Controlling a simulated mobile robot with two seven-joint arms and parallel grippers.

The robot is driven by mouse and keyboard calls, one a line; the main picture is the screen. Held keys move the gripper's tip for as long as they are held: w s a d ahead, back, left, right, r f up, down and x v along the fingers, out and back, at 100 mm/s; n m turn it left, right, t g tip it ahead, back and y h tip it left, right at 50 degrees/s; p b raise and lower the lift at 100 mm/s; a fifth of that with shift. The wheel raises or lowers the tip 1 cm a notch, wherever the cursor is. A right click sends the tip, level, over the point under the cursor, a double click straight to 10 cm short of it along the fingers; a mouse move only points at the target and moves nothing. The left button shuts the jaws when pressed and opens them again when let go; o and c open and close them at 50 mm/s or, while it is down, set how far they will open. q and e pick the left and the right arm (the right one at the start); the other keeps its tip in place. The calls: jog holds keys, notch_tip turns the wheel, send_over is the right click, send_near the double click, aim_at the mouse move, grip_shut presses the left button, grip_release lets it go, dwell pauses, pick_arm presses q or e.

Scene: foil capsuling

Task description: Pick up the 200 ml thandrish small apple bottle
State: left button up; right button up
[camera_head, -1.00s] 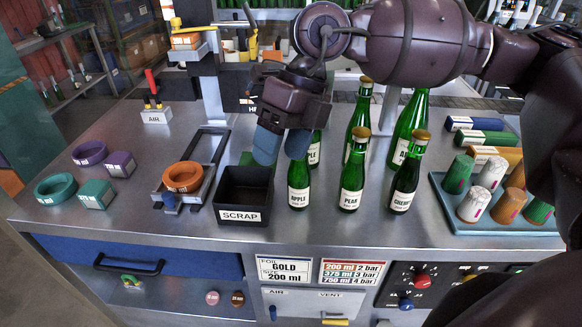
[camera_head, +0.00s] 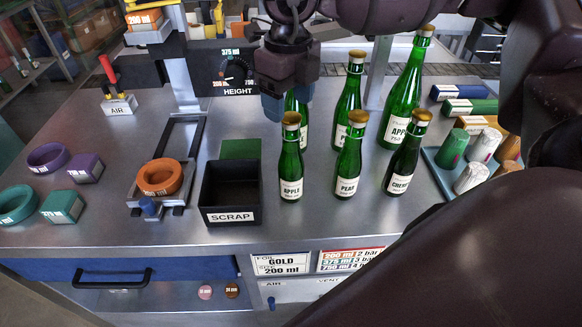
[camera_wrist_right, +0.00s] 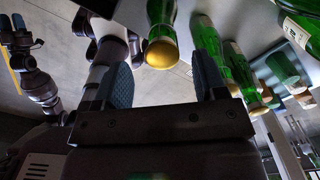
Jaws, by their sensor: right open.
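The small apple bottle (camera_head: 291,175), green with a gold top and a white APPLE label, stands upright at the front left of the bottle group, right of the scrap bin. My right gripper (camera_head: 287,105) points down just behind and above its top in the head view, its fingers seen nearly edge-on. In the right wrist view my right gripper (camera_wrist_right: 164,82) is open, with a blue-grey finger on each side of a gold-topped green bottle (camera_wrist_right: 160,30). No grip on it shows.
A pear bottle (camera_head: 347,170) and a cherry bottle (camera_head: 402,168) stand close on the right, with taller bottles (camera_head: 403,110) behind. The black scrap bin (camera_head: 230,216) is at left, beside the orange ring (camera_head: 160,177) on its slide. The bench front is clear.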

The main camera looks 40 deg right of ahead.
aim_at(291, 117)
jog(key=shift+s+d+f+p, duration=0.15)
jog(key=shift+f+p, duration=0.25)
jog(key=shift+f, duration=2.15)
grip_shut()
jog(key=shift+r, duration=0.1)
